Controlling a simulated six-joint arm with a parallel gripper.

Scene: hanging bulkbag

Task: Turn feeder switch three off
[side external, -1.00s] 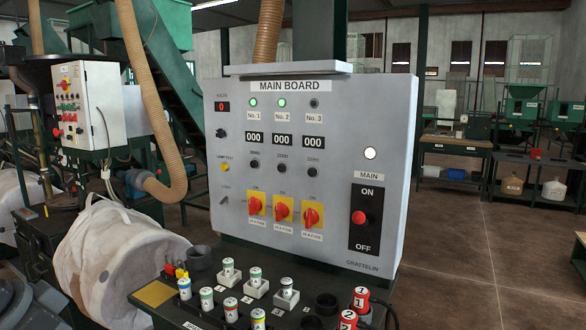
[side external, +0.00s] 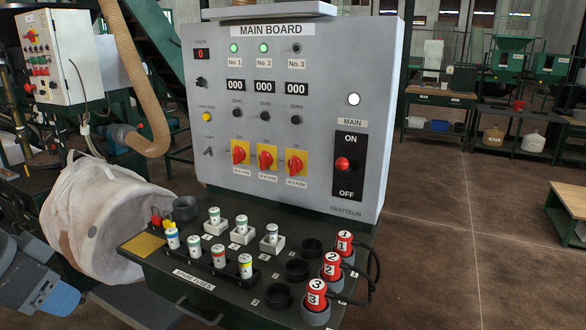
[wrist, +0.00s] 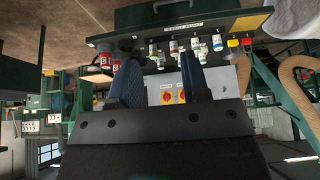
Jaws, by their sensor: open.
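Feeder switch three (side external: 296,163) is the rightmost of three red rotary knobs on yellow plates on the grey main board (side external: 310,120). Its exact angle is too small to tell. The No. 3 lamp (side external: 297,48) is dark; the No. 1 lamp (side external: 234,48) and No. 2 lamp (side external: 264,48) glow green. My gripper (wrist: 160,72) shows in the wrist view, its two dark blue fingers apart with nothing between them. That view is upside down; two red knobs on yellow show beyond the gap, and which ones I cannot tell. The fingers are clear of the switches.
The dark green desk (side external: 185,285) below the board holds several fuses, empty sockets and red numbered plugs (side external: 332,264) with cables at its right. A red main switch (side external: 342,164) sits right of the feeder switches.

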